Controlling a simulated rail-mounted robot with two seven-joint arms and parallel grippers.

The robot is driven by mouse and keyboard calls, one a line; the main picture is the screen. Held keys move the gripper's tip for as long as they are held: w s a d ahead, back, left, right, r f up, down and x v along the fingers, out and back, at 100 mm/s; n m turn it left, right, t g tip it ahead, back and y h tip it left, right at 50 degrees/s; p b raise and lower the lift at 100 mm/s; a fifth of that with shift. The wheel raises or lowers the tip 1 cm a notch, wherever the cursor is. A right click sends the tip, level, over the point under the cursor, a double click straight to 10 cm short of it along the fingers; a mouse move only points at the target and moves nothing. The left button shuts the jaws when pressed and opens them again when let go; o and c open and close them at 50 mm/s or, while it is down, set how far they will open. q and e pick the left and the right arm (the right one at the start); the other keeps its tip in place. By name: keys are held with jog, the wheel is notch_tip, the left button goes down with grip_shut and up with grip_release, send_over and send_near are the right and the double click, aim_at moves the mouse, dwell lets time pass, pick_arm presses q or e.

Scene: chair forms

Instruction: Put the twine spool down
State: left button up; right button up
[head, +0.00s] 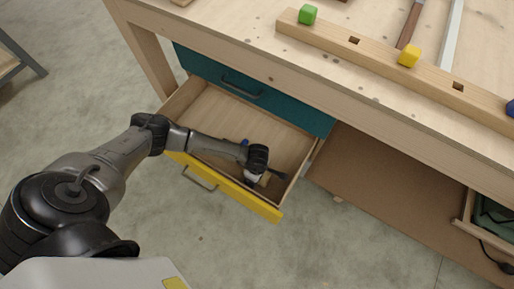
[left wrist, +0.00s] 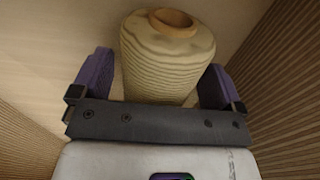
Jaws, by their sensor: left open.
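The twine spool (left wrist: 168,62) is a tan, wound cone with a brown hole at its top. In the left wrist view it stands between the two purple-padded fingers of my left gripper (left wrist: 157,78). A narrow gap seems to show at the fingers, and the gripper is open around the spool. In the head view my left gripper (head: 262,178) reaches down inside the open drawer with the yellow front (head: 226,188). The spool is mostly hidden there by my wrist. My right gripper is in neither view.
The drawer walls stand close on both sides of my left gripper. A shut teal drawer (head: 240,85) is above, under the wooden workbench (head: 262,42). On the bench top are a long beam (head: 385,62), a green block (head: 308,14) and a yellow block (head: 409,55).

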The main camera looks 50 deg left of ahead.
pick_arm(q)
notch_tip(320, 180, up, 11)
jog(key=p, duration=0.6)
jog(key=shift+r+p, duration=0.45)
jog(key=shift+r, duration=0.3)
